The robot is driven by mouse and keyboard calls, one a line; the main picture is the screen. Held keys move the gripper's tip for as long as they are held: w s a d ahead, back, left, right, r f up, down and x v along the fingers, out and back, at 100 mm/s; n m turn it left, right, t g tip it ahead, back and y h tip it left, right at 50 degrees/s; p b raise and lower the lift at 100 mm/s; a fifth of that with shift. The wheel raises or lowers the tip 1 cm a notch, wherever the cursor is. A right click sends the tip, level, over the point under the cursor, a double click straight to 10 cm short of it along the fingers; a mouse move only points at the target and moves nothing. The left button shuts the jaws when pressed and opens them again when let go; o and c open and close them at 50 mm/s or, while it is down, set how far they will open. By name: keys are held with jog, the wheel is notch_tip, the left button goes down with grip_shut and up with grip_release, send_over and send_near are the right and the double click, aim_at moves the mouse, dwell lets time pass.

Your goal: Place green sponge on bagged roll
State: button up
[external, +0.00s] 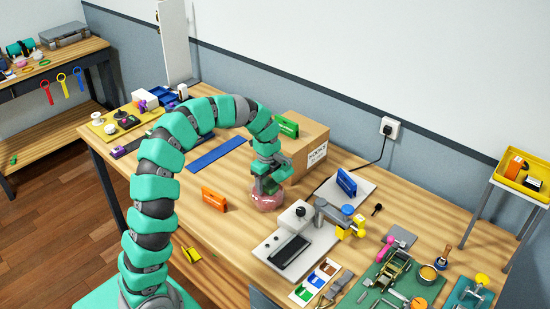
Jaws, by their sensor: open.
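The bagged roll (266,202) is a pinkish-red, shiny bundle on the wooden table, in front of the cardboard box. My gripper (267,184) is directly above it, pointing down, with its jaws open. A small dark green piece (263,187) shows between the jaws at the top of the bagged roll and looks like the green sponge. The jaws partly hide it. I cannot tell from this view whether it lies fully on the roll.
The cardboard box (309,150) stands close behind my gripper, with a green block (286,127) on it. An orange block (214,199) stands to the left. A grey device (297,243) is to the right front. A blue strip (216,154) lies at the back.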

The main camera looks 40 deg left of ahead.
notch_tip(320, 180, up, 12)
jog(key=p, duration=0.1)
dwell(0.5)
jog(key=shift+r, duration=0.1)
notch_tip(320, 180, up, 21)
jog(key=n+t, duration=0.8)
send_over(268, 181)
jog(key=d, duration=0.3)
jog(key=s+d+r+n+t, duration=0.1)
jog(key=s+r+n+t, duration=0.2)
jog(key=r, duration=0.7)
jog(key=s+d+r+n+t, duration=0.1)
jog(key=s+r+n+t, duration=0.3)
jog(key=s+r+n, duration=0.3)
notch_tip(268, 181, up, 4)
jog(key=shift+r, duration=0.1)
